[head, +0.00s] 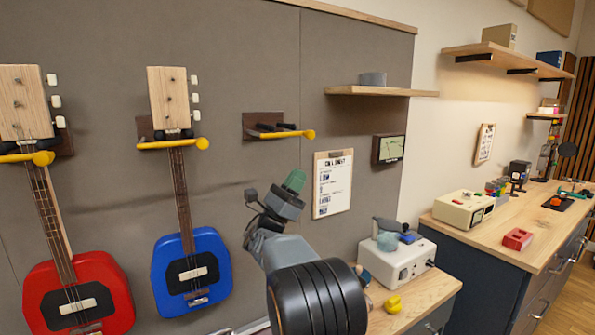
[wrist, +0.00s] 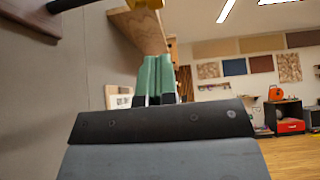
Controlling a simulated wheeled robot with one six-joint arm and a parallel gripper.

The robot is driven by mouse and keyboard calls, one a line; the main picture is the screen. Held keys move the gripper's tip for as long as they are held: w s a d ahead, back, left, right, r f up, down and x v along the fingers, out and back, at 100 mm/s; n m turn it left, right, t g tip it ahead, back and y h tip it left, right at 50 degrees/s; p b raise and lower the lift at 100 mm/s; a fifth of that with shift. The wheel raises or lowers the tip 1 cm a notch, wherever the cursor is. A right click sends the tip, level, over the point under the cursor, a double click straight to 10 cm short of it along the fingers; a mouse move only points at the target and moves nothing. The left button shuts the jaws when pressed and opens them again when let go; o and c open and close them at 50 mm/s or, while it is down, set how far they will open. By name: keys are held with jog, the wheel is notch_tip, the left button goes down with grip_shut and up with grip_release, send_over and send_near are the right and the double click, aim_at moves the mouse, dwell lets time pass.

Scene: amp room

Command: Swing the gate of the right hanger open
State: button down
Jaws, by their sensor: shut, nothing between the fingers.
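The right hanger (head: 263,122) is a dark wall block with two dark prongs, and it holds no guitar. Its yellow gate (head: 285,135) lies across the front of the prongs, with a round knob at its right end. In the wrist view a yellow piece of the gate (wrist: 150,4) and a dark prong (wrist: 68,4) show at the top edge, partly cut off. My gripper (head: 295,180) is below the gate and apart from it, pointing up. Its green fingers (wrist: 157,80) are together with nothing between them.
A blue guitar (head: 210,262) and a red guitar (head: 115,285) hang to the left behind yellow gates. A wooden shelf (head: 370,91) juts out right of the hanger. A clipboard (head: 333,185) is on the wall right of my gripper. A bench with a white device (head: 400,263) stands below right.

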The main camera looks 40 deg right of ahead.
jog(key=s+a+f+m+t+y, duration=0.1)
jog(key=s+f+m+y, duration=0.2)
jog(key=s+f+y, duration=0.35)
jog(key=s+a+f+m+t+y, duration=0.2)
jog(key=s+f+m+y, duration=0.15)
jog(key=f+y, duration=0.55)
jog(key=s+a+f+m+t+y, duration=0.2)
jog(key=a+f+m+y, duration=0.3)
jog(key=a, duration=0.5)
jog(key=s+a+f+m+t+y, duration=0.2)
jog(key=s+a+f+m+y, duration=0.3)
jog(key=a+f+y, duration=0.3)
jog(key=a+f, duration=0.2)
jog(key=a, duration=0.1)
jog(key=shift+a, duration=0.25)
jog(key=shift+y, duration=0.25)
